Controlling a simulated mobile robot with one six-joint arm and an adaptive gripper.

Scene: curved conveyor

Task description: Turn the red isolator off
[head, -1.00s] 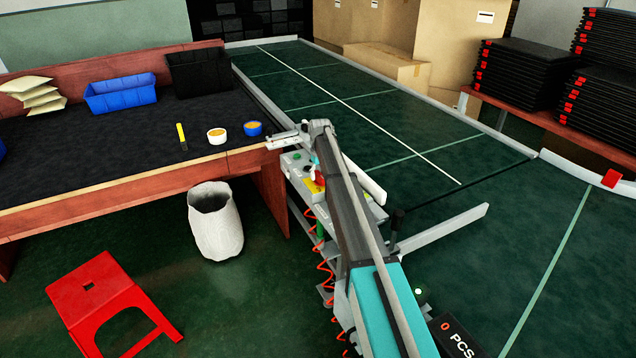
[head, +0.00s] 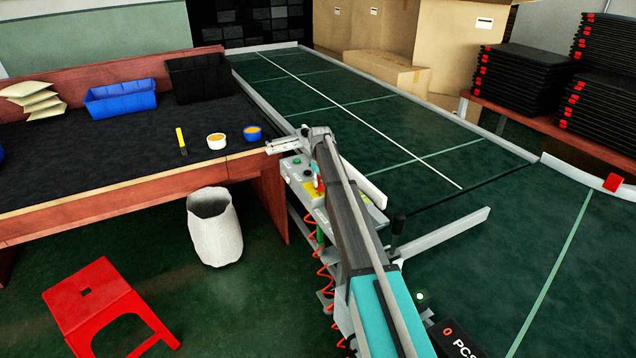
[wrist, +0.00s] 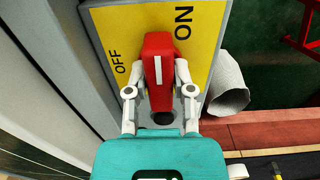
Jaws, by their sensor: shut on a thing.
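The red isolator handle (wrist: 158,52) stands on a yellow plate (wrist: 112,22) marked OFF and ON in the wrist view. Its white stripe runs nearly upright in that picture, between OFF at the left and ON at the right. My gripper (wrist: 160,74) has one finger on each side of the handle and is shut on it. In the head view, a little of the red handle (head: 317,185) shows beside my arm, on the grey control box at the conveyor's side. My arm hides much of the box there.
A wooden bench (head: 120,193) stands left of the box, holding a blue bin (head: 122,100) and small cups. A white waste bin (head: 214,228) and a red stool (head: 100,300) stand on the floor. The green conveyor (head: 400,130) runs behind and to the right.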

